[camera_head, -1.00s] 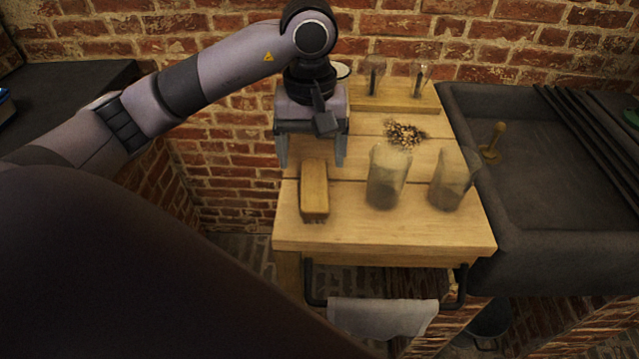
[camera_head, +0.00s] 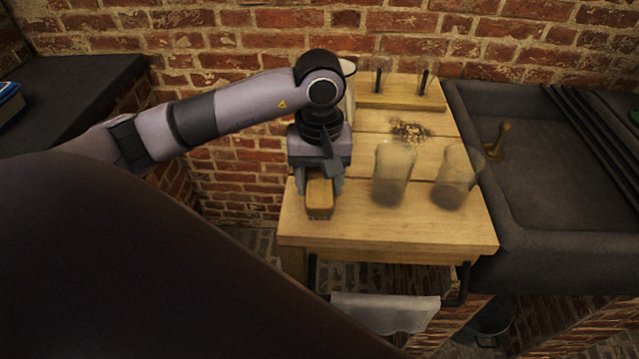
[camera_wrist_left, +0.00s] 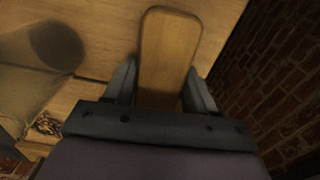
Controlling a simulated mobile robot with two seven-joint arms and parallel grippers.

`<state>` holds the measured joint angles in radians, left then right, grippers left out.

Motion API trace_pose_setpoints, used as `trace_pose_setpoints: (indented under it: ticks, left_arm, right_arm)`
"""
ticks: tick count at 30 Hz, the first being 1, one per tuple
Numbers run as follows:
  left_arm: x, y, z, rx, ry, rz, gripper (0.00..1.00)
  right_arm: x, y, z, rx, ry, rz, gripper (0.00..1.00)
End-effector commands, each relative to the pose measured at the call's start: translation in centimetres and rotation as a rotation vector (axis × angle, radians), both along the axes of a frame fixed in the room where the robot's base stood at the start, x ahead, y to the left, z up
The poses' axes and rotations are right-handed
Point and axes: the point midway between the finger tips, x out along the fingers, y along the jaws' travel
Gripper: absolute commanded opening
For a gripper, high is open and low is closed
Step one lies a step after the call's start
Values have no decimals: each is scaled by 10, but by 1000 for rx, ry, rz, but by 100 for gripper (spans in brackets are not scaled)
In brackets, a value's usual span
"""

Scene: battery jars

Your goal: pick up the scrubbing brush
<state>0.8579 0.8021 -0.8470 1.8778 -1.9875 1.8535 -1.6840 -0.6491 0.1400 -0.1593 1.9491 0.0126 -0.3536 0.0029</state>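The scrubbing brush (camera_head: 319,196) has a wooden back and lies on the left side of the wooden table (camera_head: 390,230). My left gripper (camera_head: 320,188) is down over the brush, with one finger on each side of it. In the left wrist view the brush (camera_wrist_left: 167,50) runs between the two open fingers (camera_wrist_left: 160,88). Small gaps seem to show between fingers and brush, so the gripper looks open around it. The far part of the brush is hidden under the gripper in the head view. My right gripper is not in view.
Two cloudy glass jars (camera_head: 392,175) (camera_head: 453,178) stand right of the brush. Behind them lie a pile of small bits (camera_head: 411,132) and a wooden board (camera_head: 400,101) with dark-stemmed items. A dark sink (camera_head: 560,190) adjoins at right; a cloth (camera_head: 385,312) hangs in front.

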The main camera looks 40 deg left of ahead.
Motion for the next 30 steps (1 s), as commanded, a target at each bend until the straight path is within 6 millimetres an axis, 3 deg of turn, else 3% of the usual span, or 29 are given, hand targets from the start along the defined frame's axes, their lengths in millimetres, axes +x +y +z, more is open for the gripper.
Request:
trace_pose_setpoints:
  ticks: [11,17,20,30]
  left_arm:
    - [0,0,3,0,-1,0,22]
    - [1,0,20,-1,-4,0,22]
    - [1,0,38,0,-6,1,22]
    - [1,1,128,2,-7,2,22]
  right_arm:
    - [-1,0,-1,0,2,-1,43]
    - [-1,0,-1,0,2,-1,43]
    - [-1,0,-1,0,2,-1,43]
    - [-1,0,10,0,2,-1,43]
